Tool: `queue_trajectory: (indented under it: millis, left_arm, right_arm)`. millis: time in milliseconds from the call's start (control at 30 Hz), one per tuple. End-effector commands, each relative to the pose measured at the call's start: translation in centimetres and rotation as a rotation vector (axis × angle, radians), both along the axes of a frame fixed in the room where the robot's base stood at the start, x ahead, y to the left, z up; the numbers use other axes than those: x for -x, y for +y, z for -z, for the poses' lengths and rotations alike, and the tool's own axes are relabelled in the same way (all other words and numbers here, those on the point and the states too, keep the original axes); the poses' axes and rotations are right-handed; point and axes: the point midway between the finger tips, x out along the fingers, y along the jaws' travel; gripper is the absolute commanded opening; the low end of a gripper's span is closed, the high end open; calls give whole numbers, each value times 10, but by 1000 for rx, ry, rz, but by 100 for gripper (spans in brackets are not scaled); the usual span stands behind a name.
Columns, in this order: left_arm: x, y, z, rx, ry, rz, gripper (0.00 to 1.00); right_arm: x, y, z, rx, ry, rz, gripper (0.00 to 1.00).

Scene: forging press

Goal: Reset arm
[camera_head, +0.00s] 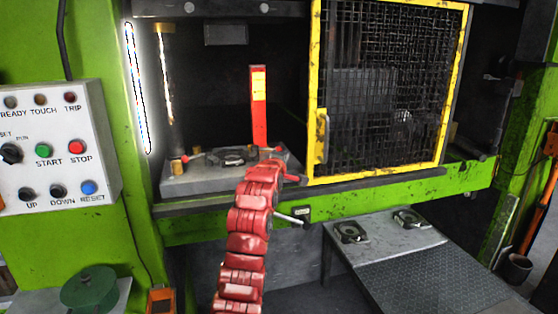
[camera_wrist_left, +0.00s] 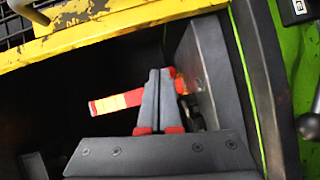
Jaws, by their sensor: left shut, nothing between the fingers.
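My left gripper (camera_wrist_left: 159,74) shows in the wrist view, with two dark grey fingers together and nothing between them. In the head view, my red segmented arm (camera_head: 246,243) rises from the bottom to the press opening, and its gripper is not clear there. A red upright with a yellow label (camera_head: 259,97) stands just beyond the arm's end. It lies sideways in the wrist view (camera_wrist_left: 115,102), behind the fingers. My right gripper is in neither view.
The press has a green frame (camera_head: 400,183) and a yellow-edged mesh gate (camera_head: 314,90) close right of the arm. A lever (camera_head: 289,219) sticks out beside the arm. A control panel (camera_head: 60,125) is at left. A grey table (camera_head: 390,243) with two dark parts is at lower right.

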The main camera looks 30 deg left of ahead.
Motion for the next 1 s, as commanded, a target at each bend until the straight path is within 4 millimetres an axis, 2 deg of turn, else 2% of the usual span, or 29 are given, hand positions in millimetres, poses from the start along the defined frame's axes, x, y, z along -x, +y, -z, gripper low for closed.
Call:
queue_trajectory:
  millis: [667, 767, 867, 933, 1000]
  left_arm:
    - [3, -5, 1, -9, -2, 1, 0]
    - [0, -11, 13, -70, -33, 10, 0]
    - [-2, -26, 35, -208, -110, 27, 0]
    - [4, -43, 54, -341, -192, 38, 0]
    - [18, -63, 72, -481, -287, 40, 0]
  right_arm:
    - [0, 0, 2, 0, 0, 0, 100]
    - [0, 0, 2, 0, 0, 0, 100]
    - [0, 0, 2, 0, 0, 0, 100]
    - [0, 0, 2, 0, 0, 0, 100]
    - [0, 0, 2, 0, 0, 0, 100]
